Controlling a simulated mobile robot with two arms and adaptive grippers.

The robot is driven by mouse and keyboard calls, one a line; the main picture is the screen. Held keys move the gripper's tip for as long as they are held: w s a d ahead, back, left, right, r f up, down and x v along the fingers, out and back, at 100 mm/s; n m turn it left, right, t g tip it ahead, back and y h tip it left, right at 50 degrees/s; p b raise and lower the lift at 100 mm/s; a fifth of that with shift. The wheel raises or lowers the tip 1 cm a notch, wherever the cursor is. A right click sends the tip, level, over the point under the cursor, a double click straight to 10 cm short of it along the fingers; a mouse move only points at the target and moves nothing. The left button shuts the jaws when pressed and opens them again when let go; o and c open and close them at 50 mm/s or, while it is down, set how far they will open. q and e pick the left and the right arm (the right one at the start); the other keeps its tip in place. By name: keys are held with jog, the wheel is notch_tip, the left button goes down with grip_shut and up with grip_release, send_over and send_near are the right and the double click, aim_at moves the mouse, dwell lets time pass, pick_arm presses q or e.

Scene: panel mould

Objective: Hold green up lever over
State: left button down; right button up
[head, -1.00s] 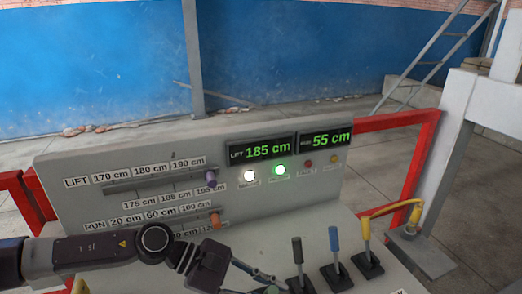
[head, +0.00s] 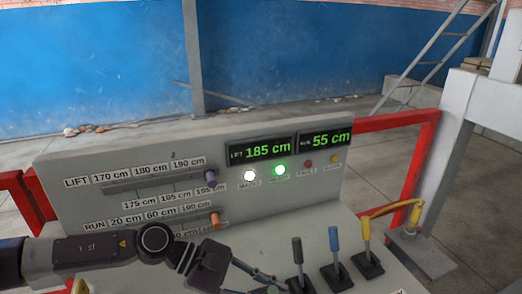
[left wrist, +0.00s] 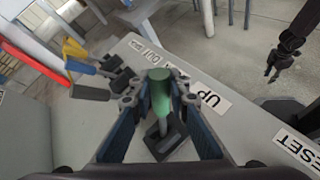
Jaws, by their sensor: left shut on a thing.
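The green lever (left wrist: 160,92) stands beside the UP label (left wrist: 208,99) in the left wrist view, on a dark square base. My left gripper (left wrist: 158,88) is shut on its green handle, with a finger on each side. In the head view my left gripper (head: 262,282) is low in the middle, and only a bit of the green handle (head: 272,290) shows at the bottom edge. The LIFT display (head: 262,149) reads 185 cm, and the RUN display (head: 327,139) reads 55 cm. My right gripper (left wrist: 275,68) hangs at the upper right of the left wrist view, apart from the panel.
Black (head: 298,252), blue (head: 334,240) and yellow (head: 366,228) levers stand right of my left gripper. A purple slider knob (head: 210,178) and an orange slider knob (head: 214,219) sit on the upright panel. White and green lamps (head: 280,170) are lit. Red rails flank the panel.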

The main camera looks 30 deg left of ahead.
pick_arm(q)
jog(key=shift+f, duration=0.1)
jog(key=w+a+r, duration=0.2)
jog(key=w+a, duration=0.2)
jog(key=shift+r+b, duration=0.35)
jog(key=shift+b, duration=0.05)
jog(key=c, duration=1.8)
grip_release()
jog(key=shift+s+d+r, duration=0.1)
jog(key=shift+s, duration=0.05)
jog(key=shift+c, duration=0.2)
jog(key=shift+s+f, duration=0.25)
jog(key=v, duration=1.2)
jog(key=shift+w+r, duration=0.15)
jog(key=shift+r, duration=0.05)
